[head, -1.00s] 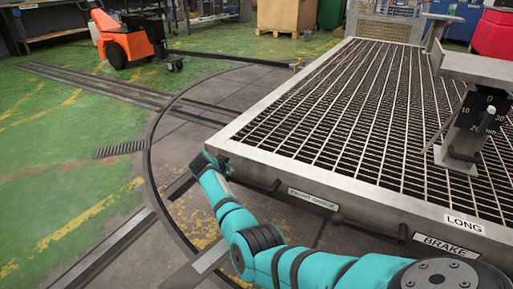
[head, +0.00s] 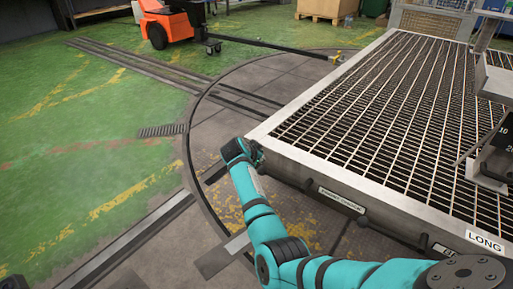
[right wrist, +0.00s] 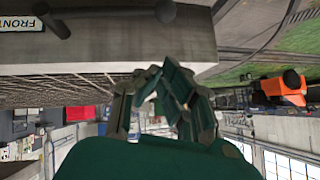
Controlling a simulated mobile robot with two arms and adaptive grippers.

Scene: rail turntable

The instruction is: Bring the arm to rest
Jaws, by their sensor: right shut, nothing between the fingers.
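My right arm comes in from the lower right in the head view, in teal and black. Its gripper (head: 256,155) is beside the near left corner of the grated wagon deck (head: 300,165), partly hidden by the wrist. In the right wrist view the fingers of this gripper (right wrist: 152,82) are shut with nothing held. I cannot tell whether it touches the deck's edge. My left gripper is not recognisable in the head view; only a small dark shape shows at the lower left corner.
A handle (head: 362,221) sticks out from the deck's front side, near a white label (head: 341,200). A gauge stand (head: 495,150) is on the deck at the right. An orange machine (head: 172,25) stands at the back. The green floor (head: 80,130) at left is clear.

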